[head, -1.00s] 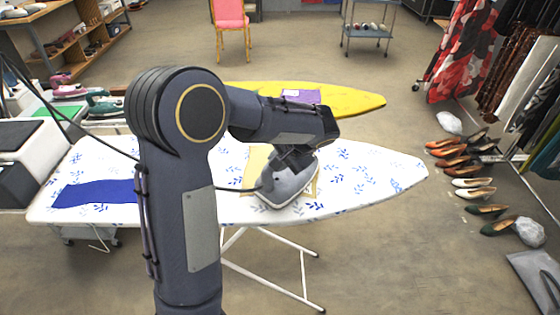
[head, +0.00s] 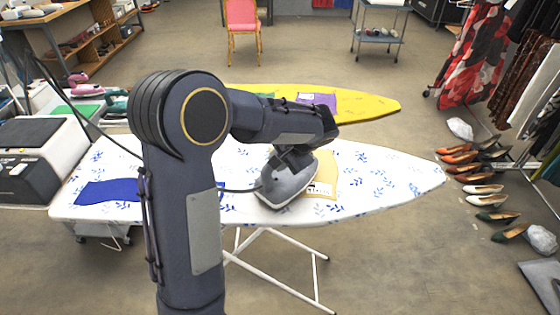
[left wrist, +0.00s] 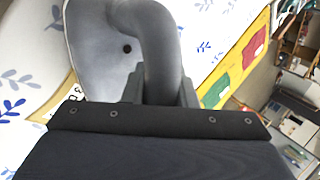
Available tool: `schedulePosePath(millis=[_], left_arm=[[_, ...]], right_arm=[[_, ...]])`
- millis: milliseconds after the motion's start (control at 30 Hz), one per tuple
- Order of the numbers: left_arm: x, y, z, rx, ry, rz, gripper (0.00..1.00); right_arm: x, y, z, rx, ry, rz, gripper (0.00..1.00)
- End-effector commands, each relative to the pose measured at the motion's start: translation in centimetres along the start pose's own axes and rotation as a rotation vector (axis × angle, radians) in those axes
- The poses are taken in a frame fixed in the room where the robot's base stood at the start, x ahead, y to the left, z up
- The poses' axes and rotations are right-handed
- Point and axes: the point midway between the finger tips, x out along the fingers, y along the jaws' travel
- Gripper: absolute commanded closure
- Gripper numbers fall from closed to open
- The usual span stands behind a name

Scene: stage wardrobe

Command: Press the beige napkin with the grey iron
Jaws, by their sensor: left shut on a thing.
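The grey iron (head: 285,190) is on the ironing board (head: 385,180), sole down; I cannot tell whether its sole touches the cloth. The beige napkin (head: 325,172) lies on the board and shows to the right of the iron; the rest is hidden behind the iron and my arm. My left gripper (head: 291,160) is shut on the iron's handle. In the left wrist view the handle (left wrist: 152,35) runs between the fingers (left wrist: 160,90), with the iron's body (left wrist: 95,50) beyond. My right gripper is in neither view.
A blue cloth (head: 105,191) lies on the board's left part. A yellow board (head: 365,104) with a purple cloth (head: 318,100) stands behind. The iron's cord (head: 236,190) runs left. Several shoes (head: 480,200) are on the floor at right. The board's right end is clear.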

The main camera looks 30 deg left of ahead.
Motion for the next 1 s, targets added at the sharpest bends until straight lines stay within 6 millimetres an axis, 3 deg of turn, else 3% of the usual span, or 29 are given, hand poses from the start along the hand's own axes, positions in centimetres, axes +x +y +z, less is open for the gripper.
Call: schedulePosePath(millis=[33,1000], left_arm=[[-1.5,-1.0,-0.3,-0.008,0.016,-0.002,1.00],[-5.7,-5.0,-0.3,-0.006,0.014,-0.003,1.00]], right_arm=[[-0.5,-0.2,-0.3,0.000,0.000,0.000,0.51],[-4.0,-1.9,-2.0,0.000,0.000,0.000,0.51]])
